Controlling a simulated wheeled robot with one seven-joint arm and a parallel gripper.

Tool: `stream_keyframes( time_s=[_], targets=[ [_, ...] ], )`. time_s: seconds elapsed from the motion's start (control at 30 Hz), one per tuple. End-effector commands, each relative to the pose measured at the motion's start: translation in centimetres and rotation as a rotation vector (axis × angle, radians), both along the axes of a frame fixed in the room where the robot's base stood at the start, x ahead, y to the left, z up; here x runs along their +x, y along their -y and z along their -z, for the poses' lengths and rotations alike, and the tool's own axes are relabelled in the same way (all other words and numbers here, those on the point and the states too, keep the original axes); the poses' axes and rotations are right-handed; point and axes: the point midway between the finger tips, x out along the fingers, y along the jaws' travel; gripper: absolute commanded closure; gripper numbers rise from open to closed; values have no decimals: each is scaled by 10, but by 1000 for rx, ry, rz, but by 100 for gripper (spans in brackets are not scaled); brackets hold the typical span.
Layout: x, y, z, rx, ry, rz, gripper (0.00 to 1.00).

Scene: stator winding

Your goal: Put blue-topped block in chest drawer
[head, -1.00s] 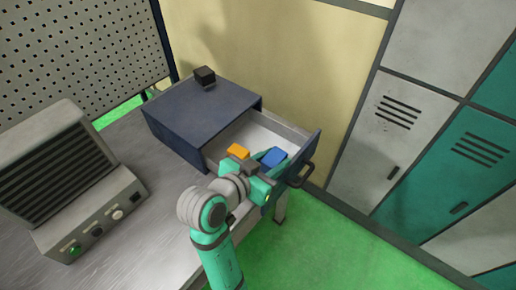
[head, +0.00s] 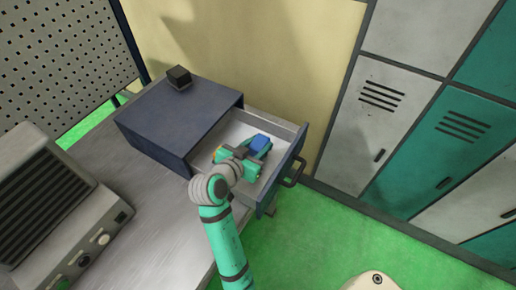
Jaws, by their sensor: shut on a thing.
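The blue-topped block (head: 260,142) shows in the head view, its blue top facing up, at the far end of my gripper (head: 255,152). My gripper is shut on it, over the open drawer (head: 288,130) of the dark blue chest (head: 165,125). The drawer is pulled out to the right and its pale inside shows. I cannot tell whether the block touches the drawer floor. My gripper and wrist hide part of the drawer and the block's lower part.
A small black block (head: 179,77) sits on top of the chest. A grey console with knobs (head: 75,215) stands on the metal table at the left. The drawer front has a dark handle (head: 293,170). Lockers (head: 445,140) line the right; green floor is clear below.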

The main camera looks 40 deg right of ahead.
Motion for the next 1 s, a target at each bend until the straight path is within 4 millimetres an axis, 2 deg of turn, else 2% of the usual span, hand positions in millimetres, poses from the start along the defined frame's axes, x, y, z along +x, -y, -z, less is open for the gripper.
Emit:
stream_keyframes(
  time_s=[0.1,0.2,0.57,0.6,0.63,1.0],
  targets=[
    [-1,-1,20,0,-5,-1,95],
    [0,-1,28,-1,-1,-2,95],
    [0,-1,32,-1,1,-1,95],
    [0,-1,33,1,-1,-1,63],
    [0,-1,33,0,0,-1,57],
    [0,0,28,0,2,-1,57]
  ],
)
